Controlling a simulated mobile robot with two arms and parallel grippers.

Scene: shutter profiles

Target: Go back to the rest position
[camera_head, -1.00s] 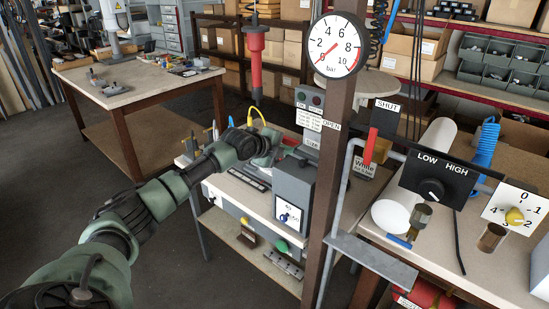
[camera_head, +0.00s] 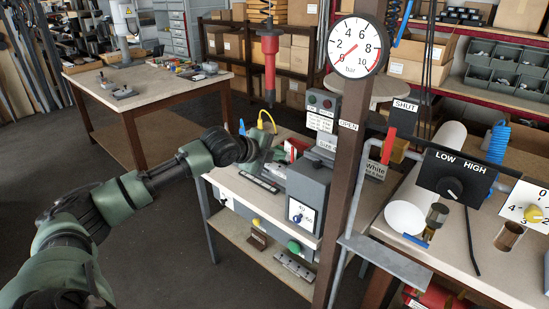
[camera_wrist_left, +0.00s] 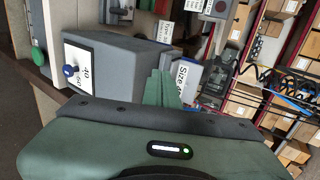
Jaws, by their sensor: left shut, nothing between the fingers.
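My left arm comes in from the lower left in the head view. My left gripper (camera_head: 261,150) is up beside the small machine on the middle bench, partly hidden behind my wrist. In the left wrist view its green fingers (camera_wrist_left: 164,87) are together with nothing held, in front of the grey machine box (camera_wrist_left: 115,62). That grey box (camera_head: 304,190), with a blue knob on a white dial, is just right of the gripper in the head view. My right gripper is in neither view.
The middle bench (camera_head: 235,190) carries the machine. A brown post (camera_head: 343,170) with a pressure gauge (camera_head: 356,47) stands right of it. A red tool (camera_head: 270,65) hangs above the bench. A further table (camera_head: 150,80) stands back left. Open floor lies left of the bench.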

